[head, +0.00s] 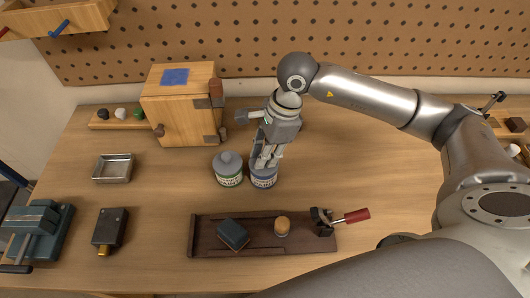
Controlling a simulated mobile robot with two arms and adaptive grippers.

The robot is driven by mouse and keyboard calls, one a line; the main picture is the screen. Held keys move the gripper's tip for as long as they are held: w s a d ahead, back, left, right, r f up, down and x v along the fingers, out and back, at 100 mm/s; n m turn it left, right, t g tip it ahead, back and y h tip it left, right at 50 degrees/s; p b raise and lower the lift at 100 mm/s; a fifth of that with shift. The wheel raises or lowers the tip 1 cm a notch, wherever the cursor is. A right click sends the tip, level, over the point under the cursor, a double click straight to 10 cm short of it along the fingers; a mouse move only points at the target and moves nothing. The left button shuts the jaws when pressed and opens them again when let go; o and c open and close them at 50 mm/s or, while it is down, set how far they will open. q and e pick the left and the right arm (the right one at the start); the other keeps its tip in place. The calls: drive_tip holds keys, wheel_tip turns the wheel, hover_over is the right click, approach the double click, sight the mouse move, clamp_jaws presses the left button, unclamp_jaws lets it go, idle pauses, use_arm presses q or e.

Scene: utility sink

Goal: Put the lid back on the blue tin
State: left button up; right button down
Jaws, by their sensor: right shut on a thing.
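The blue tin (263,182), a grey can with a blue-banded label, stands upright on the workbench near the middle of the head view. My right gripper (266,161) points down directly over it, its fingers shut at the tin's top. The lid is mostly hidden by the fingers, which appear to be shut on it. I cannot tell whether the lid is seated on the rim or just above it. My left gripper is not in view.
A similar tin with a green label (229,178) and a knobbed lid stands close on the left. A wooden cabinet (178,115) is behind. A dark tray (207,246) with a block lies in front. A metal dish (113,169) is at left. Bench right of the tins is clear.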

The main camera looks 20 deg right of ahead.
drive_tip(key=shift+b, duration=0.4)
idle(0.4)
idle(0.4)
drive_tip(key=c, duration=1.3)
unclamp_jaws()
drive_tip(key=shift+o, duration=0.7)
drive_tip(key=o, duration=0.4)
drive_tip(key=shift+r+p, duration=1.65)
drive_tip(key=shift+r, duration=1.85)
